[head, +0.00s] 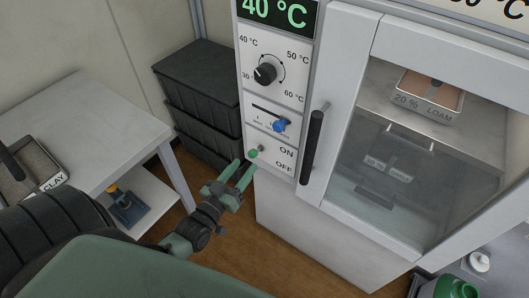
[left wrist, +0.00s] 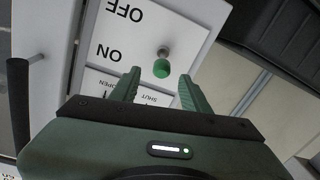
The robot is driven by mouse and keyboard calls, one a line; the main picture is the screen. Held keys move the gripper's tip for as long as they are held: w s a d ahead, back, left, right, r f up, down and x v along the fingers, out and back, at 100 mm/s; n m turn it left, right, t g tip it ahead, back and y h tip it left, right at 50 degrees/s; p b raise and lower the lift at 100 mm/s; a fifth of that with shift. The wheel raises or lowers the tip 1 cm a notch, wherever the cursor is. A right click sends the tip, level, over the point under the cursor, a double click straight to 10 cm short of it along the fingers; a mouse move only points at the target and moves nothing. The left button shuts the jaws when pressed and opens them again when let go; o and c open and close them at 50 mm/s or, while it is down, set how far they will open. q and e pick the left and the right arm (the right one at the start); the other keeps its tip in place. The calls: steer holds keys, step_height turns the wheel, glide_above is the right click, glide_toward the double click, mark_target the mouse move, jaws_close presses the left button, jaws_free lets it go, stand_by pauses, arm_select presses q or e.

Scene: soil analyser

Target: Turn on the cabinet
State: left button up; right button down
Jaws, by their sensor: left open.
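The cabinet (head: 345,215) is white with a glass door and a control panel on its left side. A small toggle switch with a green tip (head: 253,153) sticks out beside the ON and OFF labels; I cannot tell which way it is set. My left gripper (head: 244,170) is open and empty, its green fingers just below and in front of the switch. In the left wrist view, the green tip (left wrist: 161,68) shows between and slightly beyond the two fingertips (left wrist: 158,77). Contact is not visible. My right gripper is not in view.
Above the switch are a blue slider knob (head: 280,126), a black dial (head: 265,74) and a display (head: 277,11) reading 40 °C. A black door handle (head: 312,147) juts out to the right. Dark stacked crates (head: 203,75) and a white table (head: 85,115) stand left.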

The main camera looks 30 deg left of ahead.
mark_target(253, 154)
arm_select(q)
steer(key=w, duration=0.6)
steer(key=shift+w+a, duration=0.1)
steer(key=shift+a, duration=0.05)
steer(key=shift+w+f, duration=0.1)
steer(key=shift+w, duration=0.25)
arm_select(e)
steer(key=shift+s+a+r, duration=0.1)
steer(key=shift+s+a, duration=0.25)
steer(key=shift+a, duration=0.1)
